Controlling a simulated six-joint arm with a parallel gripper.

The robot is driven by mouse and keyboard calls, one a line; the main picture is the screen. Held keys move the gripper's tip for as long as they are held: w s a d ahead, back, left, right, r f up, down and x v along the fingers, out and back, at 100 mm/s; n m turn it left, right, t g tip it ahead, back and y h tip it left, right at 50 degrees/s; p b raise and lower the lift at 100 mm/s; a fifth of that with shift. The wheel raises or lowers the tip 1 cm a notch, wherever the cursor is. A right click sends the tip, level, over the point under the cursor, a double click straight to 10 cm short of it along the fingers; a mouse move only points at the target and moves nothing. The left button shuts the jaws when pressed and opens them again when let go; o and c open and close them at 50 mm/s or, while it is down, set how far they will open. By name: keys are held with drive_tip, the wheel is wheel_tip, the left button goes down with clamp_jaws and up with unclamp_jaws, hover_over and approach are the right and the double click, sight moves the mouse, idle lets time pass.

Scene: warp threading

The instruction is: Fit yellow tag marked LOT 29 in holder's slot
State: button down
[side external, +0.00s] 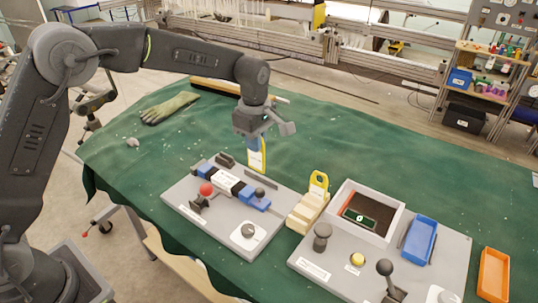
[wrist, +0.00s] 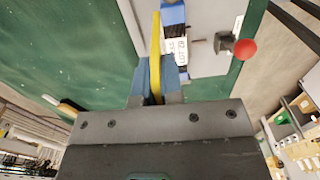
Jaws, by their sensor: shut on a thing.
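My gripper (side external: 257,140) is shut on a yellow tag (side external: 257,160) with a white label, which hangs upright above the back of the left grey board. Its print is too small to read. In the wrist view the tag (wrist: 155,50) shows edge-on between the blue fingers (wrist: 154,88). Below it, a blue, white and black assembly (side external: 228,182) lies across the board; in the wrist view its white label (wrist: 180,48) bears small print, hard to read. A second yellow tag (side external: 319,182) stands in a pale wooden block (side external: 305,213). I cannot tell which part is the holder's slot.
The left board (side external: 190,208) carries a red-ball lever (side external: 206,189) and a white dial (side external: 248,233). The right board (side external: 310,255) carries a grey-walled box (side external: 345,187), a blue tray (side external: 419,240) and knobs. An orange tray (side external: 493,275) lies right. Green cloth behind is mostly clear, with a glove (side external: 168,107).

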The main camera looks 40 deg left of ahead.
drive_tip(key=w+a, duration=0.3)
drive_tip(key=a, duration=0.5)
drive_tip(key=w+a, duration=0.2)
drive_tip(key=a, duration=0.7)
drive_tip(key=shift+f, duration=2.95)
drive_tip(key=shift+f, duration=0.55)
drive_tip(key=shift+f, duration=0.35)
drive_tip(key=shift+f, duration=0.7)
drive_tip(key=shift+f, duration=0.2)
drive_tip(key=shift+f, duration=0.35)
